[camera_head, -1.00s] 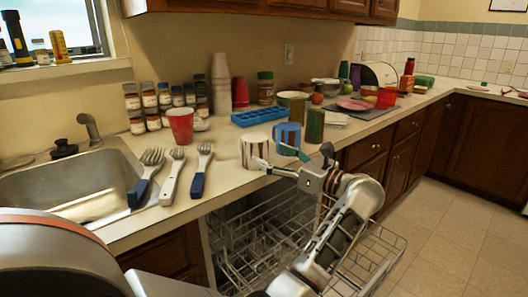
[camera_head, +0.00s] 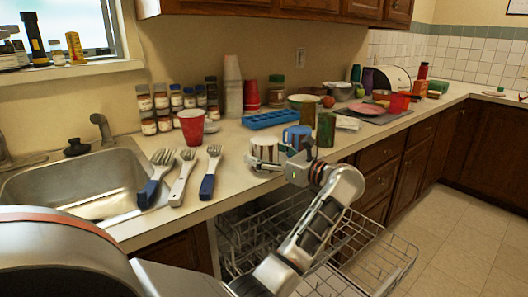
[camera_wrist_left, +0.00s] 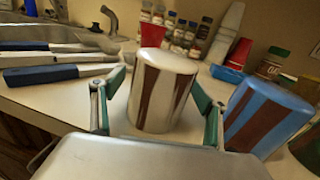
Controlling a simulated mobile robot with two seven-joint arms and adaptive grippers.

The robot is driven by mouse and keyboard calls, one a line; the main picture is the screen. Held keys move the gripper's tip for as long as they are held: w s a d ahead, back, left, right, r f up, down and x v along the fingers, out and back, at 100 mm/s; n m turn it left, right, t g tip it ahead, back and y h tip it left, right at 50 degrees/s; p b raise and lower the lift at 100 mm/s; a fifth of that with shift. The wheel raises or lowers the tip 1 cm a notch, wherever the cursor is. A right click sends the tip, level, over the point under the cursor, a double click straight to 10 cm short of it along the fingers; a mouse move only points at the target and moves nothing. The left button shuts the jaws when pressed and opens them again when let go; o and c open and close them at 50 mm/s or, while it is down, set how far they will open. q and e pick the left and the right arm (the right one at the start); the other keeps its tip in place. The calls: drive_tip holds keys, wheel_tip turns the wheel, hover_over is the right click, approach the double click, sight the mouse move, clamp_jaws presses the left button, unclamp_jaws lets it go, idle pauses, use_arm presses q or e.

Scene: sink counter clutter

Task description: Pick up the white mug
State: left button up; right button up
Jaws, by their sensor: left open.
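The white mug (camera_head: 264,149) with dark brown stripes stands upright on the counter near its front edge, left of a blue striped mug (camera_head: 297,136). My left gripper (camera_head: 280,160) is open at the mug's near side and partly covers it in the head view. In the left wrist view, the white mug (camera_wrist_left: 162,90) stands between the two spread green-padded fingers of my left gripper (camera_wrist_left: 157,86), with the blue mug (camera_wrist_left: 262,118) just outside the right finger. The white mug's handle cannot be made out. My right gripper is not in view.
Several forks and other utensils (camera_head: 184,176) lie left of the mug beside the sink (camera_head: 75,190). A red cup (camera_head: 191,126), a blue tray (camera_head: 270,119) and a green can (camera_head: 326,130) stand nearby. An open dishwasher rack (camera_head: 365,255) lies below the counter.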

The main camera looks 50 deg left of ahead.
use_arm(q)
drive_tip(key=c, duration=1.4)
wheel_tip(320, 180, up, 20)
drive_tip(key=shift+r+p, duration=0.1)
drive_tip(key=shift+p, duration=1.15)
drive_tip(key=shift+c, duration=0.4)
